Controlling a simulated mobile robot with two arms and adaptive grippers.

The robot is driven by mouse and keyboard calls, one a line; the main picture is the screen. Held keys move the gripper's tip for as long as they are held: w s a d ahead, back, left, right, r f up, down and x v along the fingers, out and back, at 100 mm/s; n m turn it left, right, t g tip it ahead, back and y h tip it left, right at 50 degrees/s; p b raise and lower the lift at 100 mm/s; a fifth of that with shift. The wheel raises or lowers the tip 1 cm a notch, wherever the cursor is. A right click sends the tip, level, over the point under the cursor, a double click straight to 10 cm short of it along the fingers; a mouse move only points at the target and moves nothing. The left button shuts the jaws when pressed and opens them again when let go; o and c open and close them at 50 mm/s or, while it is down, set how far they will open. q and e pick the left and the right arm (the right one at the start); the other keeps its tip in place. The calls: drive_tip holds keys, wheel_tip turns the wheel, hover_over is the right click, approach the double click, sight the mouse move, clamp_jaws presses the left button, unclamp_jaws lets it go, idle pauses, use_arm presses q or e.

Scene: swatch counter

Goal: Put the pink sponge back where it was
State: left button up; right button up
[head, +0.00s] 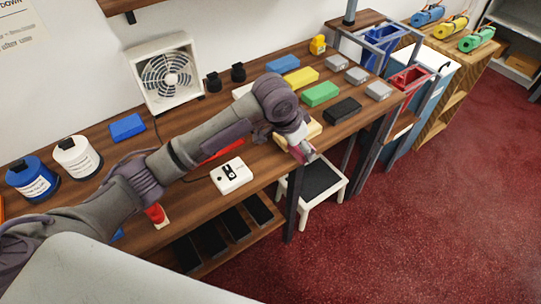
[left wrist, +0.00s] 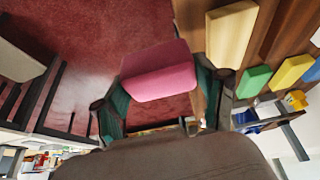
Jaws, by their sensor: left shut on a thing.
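The pink sponge (left wrist: 158,72) is held between the two fingers of my left gripper (left wrist: 162,88) in the left wrist view, with red carpet behind it. In the head view my left gripper (head: 301,150) is at the counter's front edge, pointing down, and only a small pink part of the sponge (head: 304,154) shows. A cream block (head: 314,130) lies on the counter right beside the gripper, partly hidden by it; it also shows in the left wrist view (left wrist: 230,35). My right gripper is in neither view.
On the wooden counter (head: 265,183), a black block (head: 342,110), green block (head: 320,94), yellow block (head: 301,76) and blue block (head: 283,63) run behind the cream one. Several grey blocks (head: 356,75) lie to their right. A white device (head: 231,175) sits left; a stool (head: 320,180) stands below.

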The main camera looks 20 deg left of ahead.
use_arm(q)
drive_tip(key=w+a+f, duration=0.1)
drive_tip(key=a+f, duration=0.1)
drive_tip(key=a, duration=0.1)
drive_tip(key=w+a+f+p, duration=0.1)
drive_tip(key=a, duration=0.2)
drive_tip(key=w+a+f, duration=0.1)
drive_tip(key=a+f, duration=0.1)
drive_tip(key=a, duration=0.1)
drive_tip(key=shift+w+a+f+p, duration=0.15)
drive_tip(key=shift+a+f+p, duration=0.15)
drive_tip(key=shift+f+p, duration=0.1)
drive_tip(key=shift+a+f, duration=0.1)
wheel_tip(320, 180, down, 3)
drive_tip(key=shift+f+p, duration=0.15)
drive_tip(key=shift+p, duration=0.35)
drive_tip(key=shift+f, duration=0.3)
drive_tip(key=shift+f, duration=0.15)
drive_tip(key=o, duration=1.3)
